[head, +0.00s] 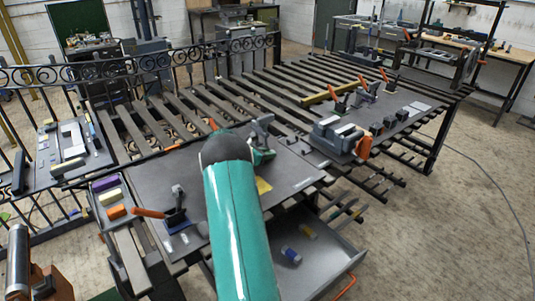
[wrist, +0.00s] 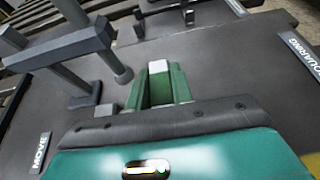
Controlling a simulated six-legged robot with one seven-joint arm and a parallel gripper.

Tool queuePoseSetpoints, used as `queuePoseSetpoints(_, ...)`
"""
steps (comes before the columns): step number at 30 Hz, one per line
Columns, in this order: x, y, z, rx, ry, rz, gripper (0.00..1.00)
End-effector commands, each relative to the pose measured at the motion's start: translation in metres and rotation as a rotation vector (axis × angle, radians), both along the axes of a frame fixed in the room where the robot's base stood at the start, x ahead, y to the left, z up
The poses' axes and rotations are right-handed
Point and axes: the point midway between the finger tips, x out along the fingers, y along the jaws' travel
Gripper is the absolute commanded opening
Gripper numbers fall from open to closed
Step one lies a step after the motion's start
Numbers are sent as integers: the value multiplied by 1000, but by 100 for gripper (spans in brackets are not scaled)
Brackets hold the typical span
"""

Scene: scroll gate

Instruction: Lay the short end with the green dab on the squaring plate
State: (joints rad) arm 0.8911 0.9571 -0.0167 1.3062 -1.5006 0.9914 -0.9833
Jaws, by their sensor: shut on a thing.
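My gripper (wrist: 160,88) has its green fingers closed around a short, pale-topped piece (wrist: 158,67) in the wrist view. Most of the piece is hidden between the fingers, and I cannot make out a green dab on it. A label reading SQUARING (wrist: 299,54) lies on the dark surface to the right of the gripper. No separate squaring plate edge is clear there. In the head view my teal arm hides the gripper's fingers and what they hold.
A grey post frame (wrist: 75,45) stands close on the left in the wrist view, near a MOVE label (wrist: 40,153). In the head view, an orange-handled clamp (head: 174,214) stands left of my arm, and an open drawer (head: 325,255) is at the lower right.

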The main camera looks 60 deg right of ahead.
Motion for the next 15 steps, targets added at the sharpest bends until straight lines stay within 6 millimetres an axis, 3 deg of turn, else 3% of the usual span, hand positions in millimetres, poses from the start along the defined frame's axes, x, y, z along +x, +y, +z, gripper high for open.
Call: queuePoseSetpoints(15,0,0,-5,-1,0,0,0)
